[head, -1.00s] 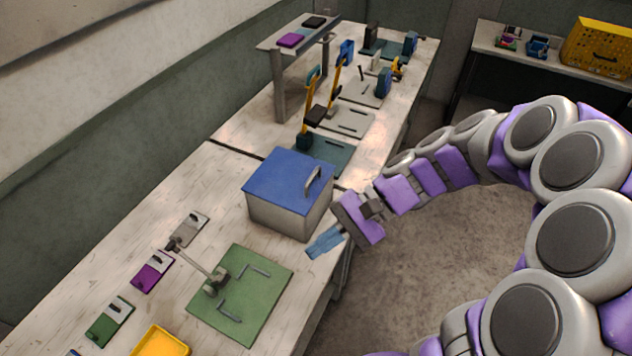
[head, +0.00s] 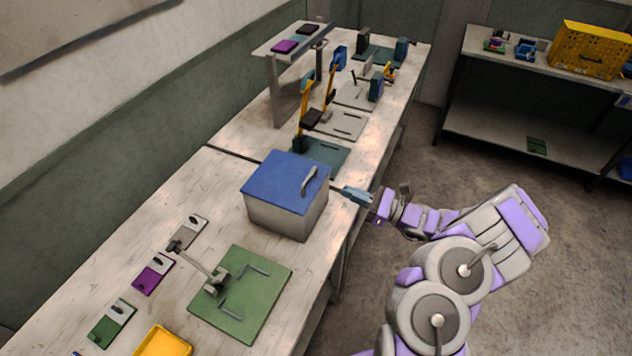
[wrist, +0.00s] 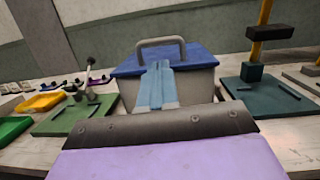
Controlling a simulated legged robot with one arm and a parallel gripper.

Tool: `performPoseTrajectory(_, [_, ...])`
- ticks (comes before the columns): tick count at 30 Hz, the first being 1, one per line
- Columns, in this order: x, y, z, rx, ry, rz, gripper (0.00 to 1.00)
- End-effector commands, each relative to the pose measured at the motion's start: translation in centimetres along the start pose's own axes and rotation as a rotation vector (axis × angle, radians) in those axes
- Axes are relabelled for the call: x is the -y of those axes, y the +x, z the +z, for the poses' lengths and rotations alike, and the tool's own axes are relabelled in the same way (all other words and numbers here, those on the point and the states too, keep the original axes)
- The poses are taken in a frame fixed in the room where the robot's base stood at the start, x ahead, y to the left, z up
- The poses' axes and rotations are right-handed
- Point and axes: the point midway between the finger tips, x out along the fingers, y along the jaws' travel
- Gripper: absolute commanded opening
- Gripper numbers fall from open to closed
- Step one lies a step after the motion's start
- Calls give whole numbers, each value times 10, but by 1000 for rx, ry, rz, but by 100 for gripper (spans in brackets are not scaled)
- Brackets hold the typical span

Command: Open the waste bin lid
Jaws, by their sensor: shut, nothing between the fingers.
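The waste bin (head: 283,215) is a grey box with a blue lid (head: 278,178), standing on the workbench. The lid lies flat and closed on the box. A grey handle (head: 310,179) stands on the lid near its right edge. In the wrist view the handle (wrist: 162,48) rises above the blue lid (wrist: 125,66), just beyond the fingers. My gripper (head: 352,194), with light blue fingers, is to the right of the bin, past the bench edge and apart from the handle. In the wrist view my gripper (wrist: 157,85) is shut and empty, pointing at the bin.
A green plate with a clamp (head: 240,295) lies on the near bench, with a yellow tray (head: 162,342) in front. A teal plate with an upright yellow lever press (head: 322,155) stands behind the bin. The floor to the right is open.

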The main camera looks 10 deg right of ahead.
Motion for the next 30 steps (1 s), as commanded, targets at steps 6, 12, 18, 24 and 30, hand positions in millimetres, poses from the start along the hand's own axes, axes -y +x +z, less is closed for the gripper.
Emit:
performPoseTrajectory(6, [14,-19,-15,2,30,-75,0])
performPoseTrajectory(12, [14,1,-16,4,33,-73,0])
performPoseTrajectory(18, [16,37,-17,5,35,-70,0])
performPoseTrajectory(24, [19,65,-16,3,32,-73,0])
performPoseTrajectory(30, [21,78,-15,4,32,-76,0])
